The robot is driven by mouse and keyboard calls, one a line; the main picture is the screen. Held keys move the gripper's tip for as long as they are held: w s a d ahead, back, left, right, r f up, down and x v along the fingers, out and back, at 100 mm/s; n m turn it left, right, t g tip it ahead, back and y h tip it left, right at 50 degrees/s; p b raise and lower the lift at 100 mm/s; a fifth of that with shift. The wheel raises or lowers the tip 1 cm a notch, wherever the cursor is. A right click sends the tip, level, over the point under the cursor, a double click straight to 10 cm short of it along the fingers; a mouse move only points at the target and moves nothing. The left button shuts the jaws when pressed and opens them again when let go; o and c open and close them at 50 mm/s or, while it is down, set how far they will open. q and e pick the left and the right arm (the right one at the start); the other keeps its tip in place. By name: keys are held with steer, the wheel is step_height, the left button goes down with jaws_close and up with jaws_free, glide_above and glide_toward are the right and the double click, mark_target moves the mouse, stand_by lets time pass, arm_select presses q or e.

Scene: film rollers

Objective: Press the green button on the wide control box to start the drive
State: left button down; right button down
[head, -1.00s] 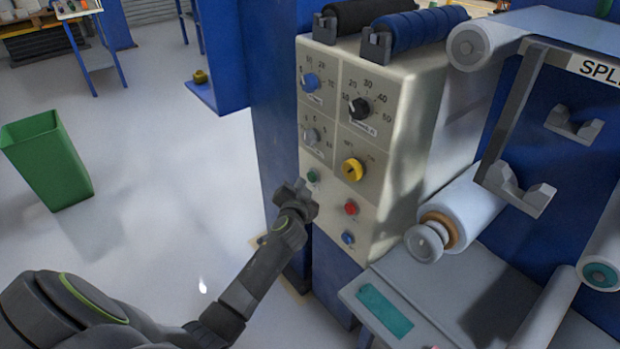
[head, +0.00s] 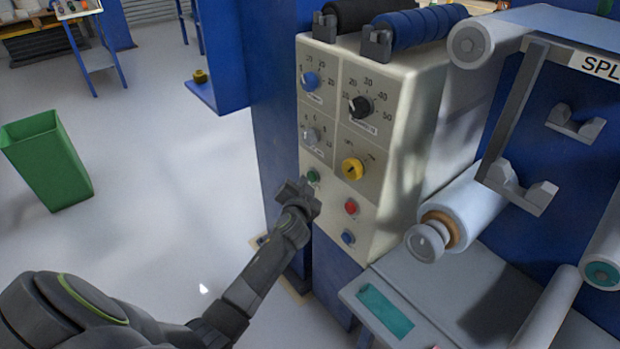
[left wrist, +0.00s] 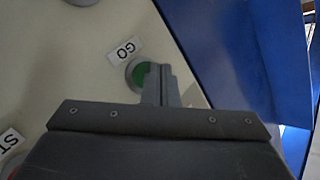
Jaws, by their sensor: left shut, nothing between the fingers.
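The cream control box (head: 400,140) stands right of centre in the head view, with dials on its upper face. Its green button (head: 313,176) is low on the left of that face. In the left wrist view the green button (left wrist: 139,74) sits beside a GO label (left wrist: 122,51), partly hidden behind my fingertips. My left gripper (head: 301,188) is shut and empty, its tips at or just in front of the button. I cannot tell whether they touch it. In the left wrist view the shut fingers (left wrist: 156,84) point at the panel. My right gripper is not in view.
A red button (head: 351,207) and a blue button (head: 348,237) sit lower on the same face, with a yellow knob (head: 352,169) above them. Rollers (head: 470,212) and a grey shelf lie to the right. A green bin (head: 46,160) stands on open floor at left.

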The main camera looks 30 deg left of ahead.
arm_select(q)
steer(key=shift+w+d, duration=0.1)
steer(key=shift+w, duration=0.1)
stand_by(0.3)
steer(key=shift+w+d+b, duration=0.1)
steer(key=shift+w+b, duration=0.15)
steer(key=shift+b, duration=0.05)
steer(key=shift+s, duration=0.15)
stand_by(0.5)
steer(key=shift+s+a+p, duration=0.3)
steer(key=shift+s+p, duration=0.05)
steer(key=shift+s, duration=0.3)
steer(key=s, duration=0.1)
steer(key=s+a+p, duration=0.1)
steer(key=s, duration=0.1)
steer(key=s+a, duration=0.1)
steer(key=shift+s, duration=0.35)
